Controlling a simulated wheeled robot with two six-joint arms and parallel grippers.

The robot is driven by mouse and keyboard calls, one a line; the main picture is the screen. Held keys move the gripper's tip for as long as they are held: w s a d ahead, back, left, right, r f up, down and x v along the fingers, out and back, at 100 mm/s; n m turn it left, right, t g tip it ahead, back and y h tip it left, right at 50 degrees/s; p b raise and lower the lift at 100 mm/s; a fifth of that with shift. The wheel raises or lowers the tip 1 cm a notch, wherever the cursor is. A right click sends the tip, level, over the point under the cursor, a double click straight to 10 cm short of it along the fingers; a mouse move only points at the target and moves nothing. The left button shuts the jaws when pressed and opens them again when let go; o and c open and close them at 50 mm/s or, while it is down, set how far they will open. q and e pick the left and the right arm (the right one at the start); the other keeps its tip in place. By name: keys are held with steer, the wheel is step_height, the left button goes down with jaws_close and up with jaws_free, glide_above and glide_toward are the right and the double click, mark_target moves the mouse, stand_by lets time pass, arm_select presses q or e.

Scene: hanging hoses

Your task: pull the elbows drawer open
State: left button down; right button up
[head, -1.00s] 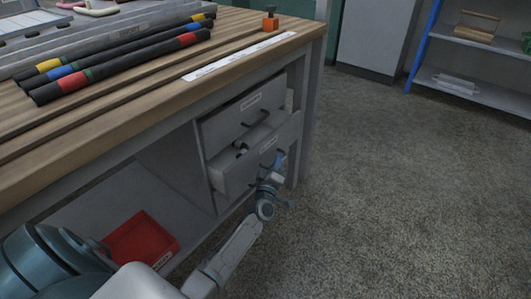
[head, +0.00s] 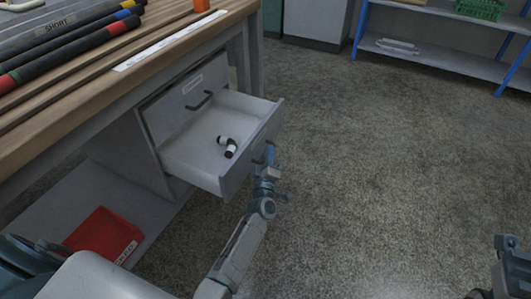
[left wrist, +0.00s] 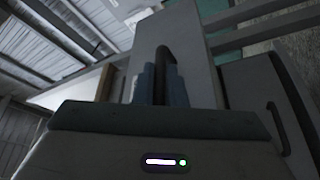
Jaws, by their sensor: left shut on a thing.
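The elbows drawer (head: 205,143), the grey lower drawer under the bench, stands well open in the head view. A black and white elbow fitting (head: 228,147) lies inside it. My left gripper (head: 266,156) is at the drawer's front face, shut on its handle. In the left wrist view the fingers (left wrist: 160,88) close around the dark handle (left wrist: 165,62), with the grey drawer front (left wrist: 195,45) behind it. The fingers hide part of the handle. My right gripper (head: 508,272) shows only partly at the lower right, apart from the drawer; its jaws are unclear.
A closed upper drawer (head: 183,92) with a dark handle sits above. The wooden bench top (head: 150,75) carries dark hoses (head: 65,52) with coloured bands. A red bin (head: 103,236) stands on the lower shelf. Open floor (head: 380,170) lies to the right, with blue-framed shelving (head: 440,58) beyond.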

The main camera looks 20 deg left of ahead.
arm_select(q)
steer(key=shift+f, duration=0.1)
steer(key=c, duration=1.5)
jaws_free()
steer(key=p+v, duration=0.1)
steer(key=v, duration=1)
